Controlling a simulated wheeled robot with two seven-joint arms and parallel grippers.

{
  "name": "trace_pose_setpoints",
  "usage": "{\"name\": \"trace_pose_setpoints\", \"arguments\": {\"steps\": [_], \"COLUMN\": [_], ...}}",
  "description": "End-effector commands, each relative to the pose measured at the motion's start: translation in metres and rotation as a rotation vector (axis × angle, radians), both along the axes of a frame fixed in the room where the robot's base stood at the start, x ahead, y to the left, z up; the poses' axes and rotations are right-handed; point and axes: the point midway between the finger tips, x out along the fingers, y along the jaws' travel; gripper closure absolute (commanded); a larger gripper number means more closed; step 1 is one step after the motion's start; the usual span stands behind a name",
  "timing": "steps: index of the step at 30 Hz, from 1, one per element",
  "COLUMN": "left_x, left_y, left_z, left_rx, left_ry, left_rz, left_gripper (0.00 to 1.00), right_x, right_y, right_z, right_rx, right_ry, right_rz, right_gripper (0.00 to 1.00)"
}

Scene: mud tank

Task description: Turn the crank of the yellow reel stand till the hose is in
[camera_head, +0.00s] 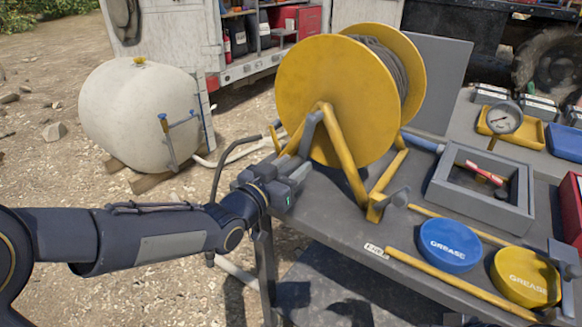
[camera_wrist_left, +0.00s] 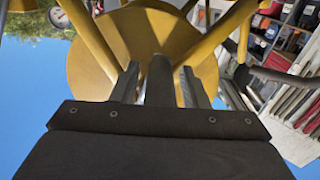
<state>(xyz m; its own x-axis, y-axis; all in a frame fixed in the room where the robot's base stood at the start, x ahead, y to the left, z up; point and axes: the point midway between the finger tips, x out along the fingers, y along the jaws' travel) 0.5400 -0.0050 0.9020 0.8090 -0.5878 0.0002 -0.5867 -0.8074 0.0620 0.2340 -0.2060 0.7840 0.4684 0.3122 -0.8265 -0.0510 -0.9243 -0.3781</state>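The yellow reel stand (camera_head: 352,165) stands on the grey table's left end, with a large yellow reel (camera_head: 325,95). Dark hose (camera_head: 388,62) is wound between the reel's discs. The grey crank arm (camera_head: 311,132) is on the near face and slants down left towards my left gripper (camera_head: 290,176). In the left wrist view, the dark crank handle (camera_wrist_left: 160,82) stands between the two fingers of this gripper (camera_wrist_left: 160,88), with a narrow gap on each side. The fingers look open around it. In the head view the gripper hides the handle.
A grey tray (camera_head: 450,200) with a red-handled tool, a blue grease tin (camera_head: 448,246) and a yellow grease tin (camera_head: 525,277) lie to the right. A yellow bar (camera_head: 440,280) lies along the front edge. A pale tank (camera_head: 135,115) is on the ground at left.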

Motion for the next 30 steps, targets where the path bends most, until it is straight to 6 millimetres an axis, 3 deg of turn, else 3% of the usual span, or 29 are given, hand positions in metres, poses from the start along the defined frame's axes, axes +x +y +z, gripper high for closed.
{"name": "trace_pose_setpoints", "arguments": {"steps": [1,9,20,30], "left_x": [0.000,0.000,0.001,0.013], "left_y": [0.000,0.000,0.002,0.018], "left_z": [0.000,0.000,0.000,0.004], "left_rx": [0.000,0.000,0.017,0.169], "left_ry": [0.000,0.000,-0.014,-0.126], "left_rz": [0.000,0.000,0.000,0.003], "left_gripper": [0.66,1.00,1.00,1.00], "right_x": [0.000,0.000,0.000,0.000], "right_y": [0.000,0.000,0.000,0.000], "right_z": [0.000,0.000,-0.003,-0.019], "right_rx": [0.000,0.000,0.000,0.000], "right_ry": [0.000,0.000,0.000,0.000], "right_rz": [0.000,0.000,0.000,0.000], "right_gripper": [0.06,0.06,0.06,0.06]}}
